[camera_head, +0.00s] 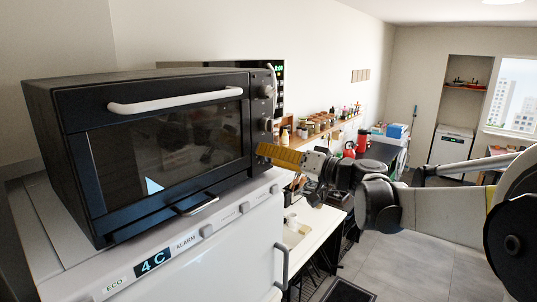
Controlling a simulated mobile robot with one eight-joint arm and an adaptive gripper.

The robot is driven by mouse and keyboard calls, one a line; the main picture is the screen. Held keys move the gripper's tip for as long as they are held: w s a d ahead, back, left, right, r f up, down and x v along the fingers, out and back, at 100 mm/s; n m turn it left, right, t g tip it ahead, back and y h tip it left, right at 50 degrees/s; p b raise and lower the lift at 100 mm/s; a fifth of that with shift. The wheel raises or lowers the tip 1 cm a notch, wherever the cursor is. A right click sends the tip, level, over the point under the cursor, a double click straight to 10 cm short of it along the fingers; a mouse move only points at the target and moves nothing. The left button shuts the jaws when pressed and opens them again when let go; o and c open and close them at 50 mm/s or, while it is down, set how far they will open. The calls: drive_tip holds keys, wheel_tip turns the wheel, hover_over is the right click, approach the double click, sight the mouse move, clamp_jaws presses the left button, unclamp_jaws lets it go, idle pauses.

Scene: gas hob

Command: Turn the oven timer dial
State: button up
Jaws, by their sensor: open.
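The black oven (165,140) stands on top of a white appliance at the left, with its glass door shut. Its knobs sit in a column on the narrow panel at its right side. An upper knob (267,90) and a middle knob (265,125) show; I cannot read which one is the timer dial. My gripper (262,151), with yellow fingers, is just right of the oven's lower right corner, below the middle knob. It is open and seems empty. The lower part of the panel is partly behind the fingers. I cannot tell whether they touch the panel.
The white appliance (190,262) under the oven has a "4 C" display and front buttons. The oven door's white handle (176,101) sticks out. A counter and a shelf with jars (318,124) lie behind my arm. Open floor (420,245) is at right.

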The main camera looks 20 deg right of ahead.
drive_tip(key=shift+c, duration=0.2)
clamp_jaws()
drive_tip(key=shift+m+b, duration=0.3)
drive_tip(key=shift+m, duration=0.1)
drive_tip(key=m+b, duration=0.2)
drive_tip(key=m, duration=0.1)
drive_tip(key=shift+f+m, duration=0.15)
drive_tip(key=shift+m, duration=0.25)
drive_tip(key=shift+m+t+b, duration=0.3)
drive_tip(key=shift+m+b, duration=0.6)
drive_tip(key=shift+m, duration=1.2)
drive_tip(key=shift+o, duration=0.2)
unclamp_jaws()
